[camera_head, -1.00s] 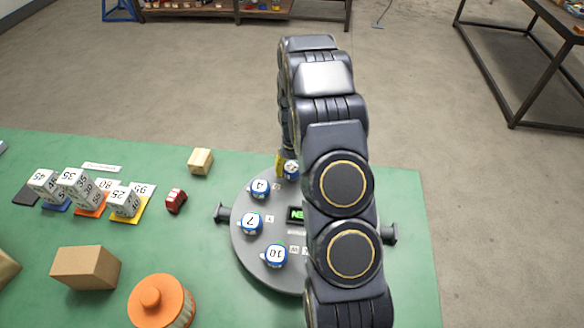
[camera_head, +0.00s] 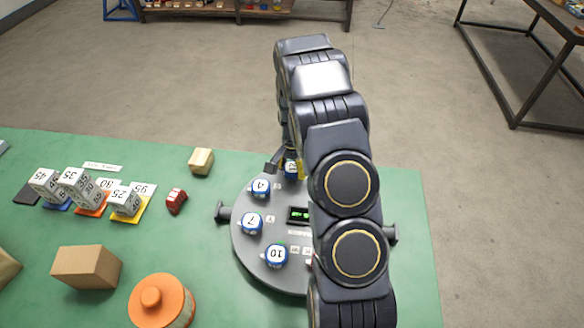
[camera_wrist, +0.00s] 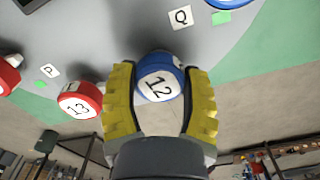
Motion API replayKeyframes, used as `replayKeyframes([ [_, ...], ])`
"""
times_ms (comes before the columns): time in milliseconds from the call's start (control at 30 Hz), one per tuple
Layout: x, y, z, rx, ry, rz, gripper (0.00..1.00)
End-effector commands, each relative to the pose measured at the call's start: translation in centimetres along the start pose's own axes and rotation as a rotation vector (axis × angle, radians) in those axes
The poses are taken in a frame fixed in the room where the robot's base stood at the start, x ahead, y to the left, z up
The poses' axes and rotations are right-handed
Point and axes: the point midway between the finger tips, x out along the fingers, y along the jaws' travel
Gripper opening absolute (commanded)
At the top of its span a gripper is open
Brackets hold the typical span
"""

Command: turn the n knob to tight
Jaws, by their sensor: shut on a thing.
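My gripper (camera_head: 286,166) is at the far edge of a round grey plate (camera_head: 244,244), its fingers on either side of a blue-rimmed knob (camera_head: 291,169). In the wrist view my gripper's yellow-padded fingers (camera_wrist: 160,74) are shut on this knob (camera_wrist: 158,86), whose white cap reads 12, tilted. The letter label beside the held knob is hidden, so I cannot read whether it is N. A P label (camera_wrist: 49,71) and a Q label (camera_wrist: 181,17) show nearby. A red knob (camera_wrist: 78,106) marked 13 is to the left.
Blue knobs 4 (camera_head: 260,188), 7 (camera_head: 250,223) and 10 (camera_head: 275,256) line the plate's left side. A small dark display (camera_head: 298,214) sits mid-plate, partly covered by my arm.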

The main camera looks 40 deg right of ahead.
Motion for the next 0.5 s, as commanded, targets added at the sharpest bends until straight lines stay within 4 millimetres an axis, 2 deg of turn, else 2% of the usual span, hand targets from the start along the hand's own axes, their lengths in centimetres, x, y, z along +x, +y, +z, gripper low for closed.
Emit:
replayKeyframes([
  [500,-0.1,-0.05,0.0,0.07,0.0,-0.001,0.16],
])
